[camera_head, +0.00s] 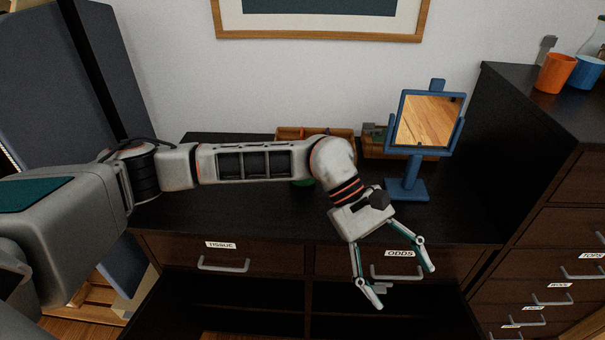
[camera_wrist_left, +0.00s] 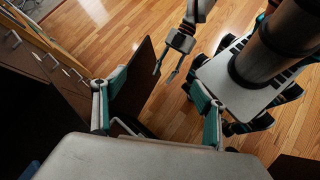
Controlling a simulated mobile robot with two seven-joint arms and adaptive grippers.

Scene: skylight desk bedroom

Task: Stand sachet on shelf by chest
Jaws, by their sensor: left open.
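No sachet can be made out in either view. My left gripper (camera_head: 403,285) is open and empty, pointing down in front of the drawer labelled ODDS (camera_head: 345,262) of the dark desk unit. Its two spread fingers also show in the left wrist view (camera_wrist_left: 158,90). Open shelf compartments (camera_head: 255,296) lie under the desk drawers, dark inside. The dark chest (camera_head: 555,190) of labelled drawers stands at the right. My right gripper (camera_wrist_left: 165,72) shows small in the left wrist view, low over the floor, its fingers apart.
A blue-framed mirror (camera_head: 408,185) stands on the desk top (camera_head: 250,215). Wooden trays (camera_head: 318,133) sit behind my left arm, with a green item partly hidden. An orange cup (camera_head: 554,73) and a blue cup (camera_head: 586,72) stand on the chest.

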